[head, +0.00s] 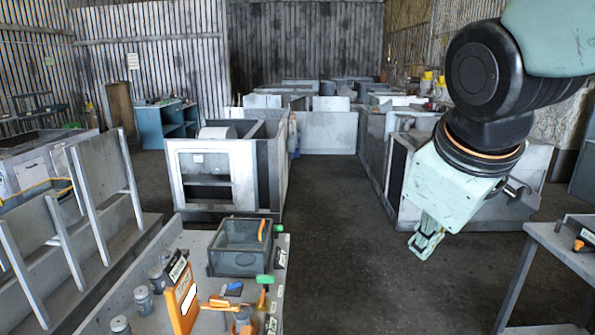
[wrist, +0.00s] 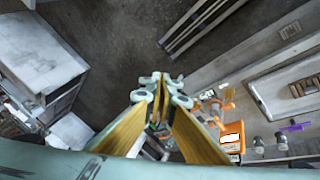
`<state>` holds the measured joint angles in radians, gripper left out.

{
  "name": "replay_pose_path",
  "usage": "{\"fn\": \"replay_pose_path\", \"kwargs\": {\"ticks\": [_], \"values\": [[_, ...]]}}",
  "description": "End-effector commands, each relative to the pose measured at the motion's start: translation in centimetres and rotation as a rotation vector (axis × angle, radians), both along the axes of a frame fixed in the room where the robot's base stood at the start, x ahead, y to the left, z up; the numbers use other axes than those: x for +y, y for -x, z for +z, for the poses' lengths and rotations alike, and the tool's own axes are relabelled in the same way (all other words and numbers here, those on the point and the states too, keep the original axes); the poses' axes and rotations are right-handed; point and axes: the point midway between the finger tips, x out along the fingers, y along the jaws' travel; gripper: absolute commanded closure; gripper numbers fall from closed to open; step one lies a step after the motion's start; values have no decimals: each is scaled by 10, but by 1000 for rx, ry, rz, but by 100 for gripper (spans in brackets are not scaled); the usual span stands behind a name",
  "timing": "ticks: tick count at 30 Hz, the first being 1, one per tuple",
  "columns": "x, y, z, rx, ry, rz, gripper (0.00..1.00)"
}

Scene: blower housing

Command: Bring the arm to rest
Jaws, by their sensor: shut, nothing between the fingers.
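My gripper (head: 428,238) hangs from my pale green arm at the right of the head view, above the dark floor and apart from the workbench. Its fingers are together with nothing between them. In the wrist view the closed fingertips (wrist: 160,82) show at the middle, with yellowish inner faces. The workbench (head: 200,235) stands at the lower left of the head view.
On the workbench are a grey bin (head: 240,247), an orange box (head: 183,299) and several tools. A side table (head: 560,245) stands at the right edge. White housings (head: 215,175) line the aisle. The middle floor (head: 340,240) is clear.

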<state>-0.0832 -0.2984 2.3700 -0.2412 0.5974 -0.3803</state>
Motion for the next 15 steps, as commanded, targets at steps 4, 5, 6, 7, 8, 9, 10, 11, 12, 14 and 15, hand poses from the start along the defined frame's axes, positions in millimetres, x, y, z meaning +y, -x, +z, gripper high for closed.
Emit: {"fn": "replay_pose_path", "kwargs": {"ticks": [4, 5, 6, 7, 8, 9, 10, 11, 12, 14, 15], "values": [[-4, 35, 1, 15, -58, -98, 100], [-5, 42, 1, 18, -70, -118, 100], [-6, 51, 0, 22, -84, -143, 100], [-6, 58, 0, 27, -97, -164, 100], [-6, 65, -1, 29, -109, -183, 100], [-6, 74, -1, 35, -124, -209, 100], [-6, 81, -1, 38, -135, -228, 100], [-6, 88, -2, 41, -148, -247, 100], [-6, 97, -3, 47, -164, -272, 100], [-5, 111, -4, 54, -187, -309, 100], [-4, 120, -5, 60, -203, -334, 100]]}}
